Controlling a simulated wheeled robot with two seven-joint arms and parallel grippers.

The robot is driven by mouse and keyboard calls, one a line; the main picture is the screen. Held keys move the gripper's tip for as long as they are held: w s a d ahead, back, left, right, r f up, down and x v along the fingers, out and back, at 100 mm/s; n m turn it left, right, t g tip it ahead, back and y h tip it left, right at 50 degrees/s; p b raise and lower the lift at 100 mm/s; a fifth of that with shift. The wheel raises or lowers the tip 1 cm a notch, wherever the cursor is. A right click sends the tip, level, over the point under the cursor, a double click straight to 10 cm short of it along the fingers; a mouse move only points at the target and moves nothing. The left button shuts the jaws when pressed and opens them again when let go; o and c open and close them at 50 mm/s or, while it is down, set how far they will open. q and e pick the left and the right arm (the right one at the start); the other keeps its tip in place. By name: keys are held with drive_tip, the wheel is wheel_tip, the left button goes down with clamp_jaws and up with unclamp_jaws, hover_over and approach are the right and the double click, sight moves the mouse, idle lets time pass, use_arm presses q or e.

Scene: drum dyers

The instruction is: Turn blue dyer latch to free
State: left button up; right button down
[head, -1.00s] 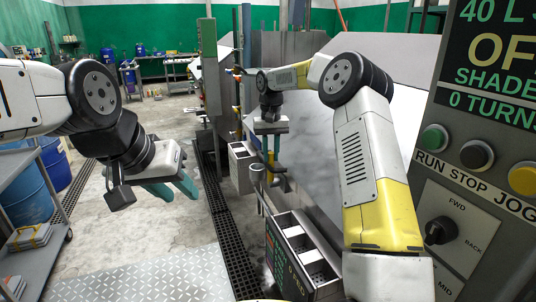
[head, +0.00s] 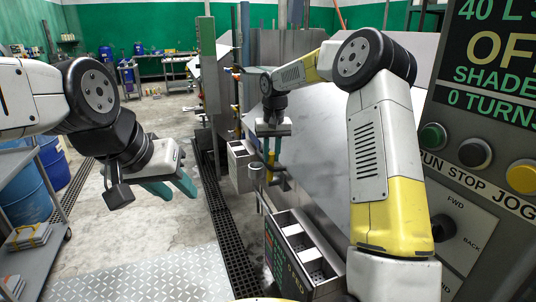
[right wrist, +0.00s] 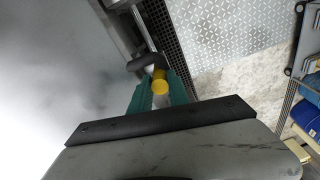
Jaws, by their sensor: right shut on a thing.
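A dark latch handle with a round yellow end (right wrist: 160,82) shows in the right wrist view. My right gripper (right wrist: 162,92) has its teal fingers on either side of the yellow end and is shut on it. In the head view this gripper (head: 272,148) is beside the large grey machine casing (head: 330,150), and the handle is mostly hidden there. I cannot tell from the frames whether the latch is free. My left gripper (head: 170,188) hangs over the floor at the left, its teal fingers apart and empty.
A control panel (head: 480,155) with buttons and a selector knob (head: 442,228) stands close at the right; my right arm passes in front of it. An open compartment box (head: 300,245) sits below. A grey cart (head: 50,255) and blue drums (head: 22,195) are at the left. The middle floor is clear.

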drive_tip(key=c, duration=1.3)
unclamp_jaws()
drive_tip(key=shift+o, duration=0.2)
drive_tip(key=shift+s+d+r, duration=0.1)
drive_tip(key=shift+s+r, duration=0.05)
drive_tip(key=shift+r, duration=1.15)
drive_tip(key=shift+s+r, duration=0.2)
drive_tip(key=shift+r, duration=1.1)
drive_tip(key=shift+s+d+r, duration=0.1)
drive_tip(key=shift+s+r, duration=0.05)
drive_tip(key=shift+r, duration=1.15)
